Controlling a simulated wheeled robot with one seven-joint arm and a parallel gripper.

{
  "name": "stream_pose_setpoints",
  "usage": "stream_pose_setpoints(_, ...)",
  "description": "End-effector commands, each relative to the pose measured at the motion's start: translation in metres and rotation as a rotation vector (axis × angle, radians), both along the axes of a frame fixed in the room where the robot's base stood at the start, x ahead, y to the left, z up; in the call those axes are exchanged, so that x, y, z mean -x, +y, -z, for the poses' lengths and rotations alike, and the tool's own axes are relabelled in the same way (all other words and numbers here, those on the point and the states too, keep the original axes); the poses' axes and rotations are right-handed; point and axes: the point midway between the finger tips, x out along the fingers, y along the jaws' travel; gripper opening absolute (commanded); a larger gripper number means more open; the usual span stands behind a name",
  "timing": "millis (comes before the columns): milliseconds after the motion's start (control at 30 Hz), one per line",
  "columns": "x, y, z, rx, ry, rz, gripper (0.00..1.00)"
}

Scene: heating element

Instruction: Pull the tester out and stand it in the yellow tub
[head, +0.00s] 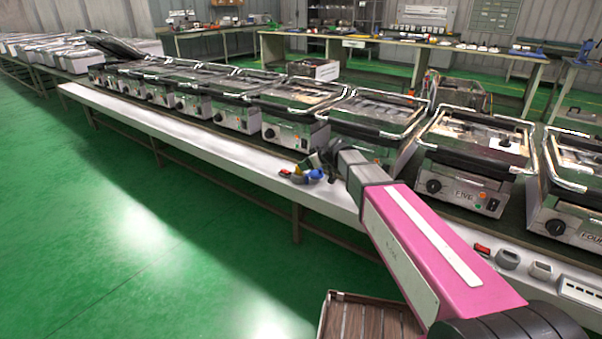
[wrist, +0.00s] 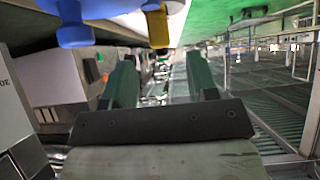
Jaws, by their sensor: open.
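My gripper (head: 316,161) reaches out over the white bench ledge in the head view. In the wrist view its two green fingers (wrist: 160,62) stand wide apart with nothing clearly held between them. A small yellow thing, probably the yellow tub (head: 298,172), is on the ledge just left of and below the gripper. A yellow piece (wrist: 158,28) also shows at the top of the wrist view, beyond the fingers. A blue rounded thing (head: 315,174) is beside it, also large at the top left of the wrist view (wrist: 75,28). I cannot make out the tester for certain.
A small red item (head: 285,173) lies left of the yellow one. A red item (head: 482,248), grey holders (head: 508,259) and a white strip (head: 580,290) lie at right. The ledge leftward is clear.

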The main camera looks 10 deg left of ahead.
Motion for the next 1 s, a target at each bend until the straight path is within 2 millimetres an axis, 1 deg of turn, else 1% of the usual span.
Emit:
stream_pose_setpoints(233, -0.006, 0.012, 0.011, 0.000, 0.001, 0.001, 0.53)
stream_pose_setpoints(400, -0.014, 0.028, 0.029, 0.000, 0.002, 0.000, 0.53)
stream_pose_setpoints(500, -0.017, 0.037, 0.035, 0.000, 0.000, 0.000, 0.53)
stream_pose_setpoints(767, -0.017, 0.039, 0.037, -0.001, -0.001, 0.001, 0.53)
stream_pose_setpoints(867, -0.017, 0.039, 0.037, -0.001, -0.001, 0.001, 0.24)
stream_pose_setpoints(900, -0.017, 0.039, 0.037, -0.001, -0.001, 0.001, 0.11)
stream_pose_setpoints(933, -0.017, 0.039, 0.037, -0.001, -0.001, 0.001, 0.01)
stream_pose_setpoints(1000, -0.017, 0.039, 0.037, -0.001, -0.001, 0.001, 0.00)
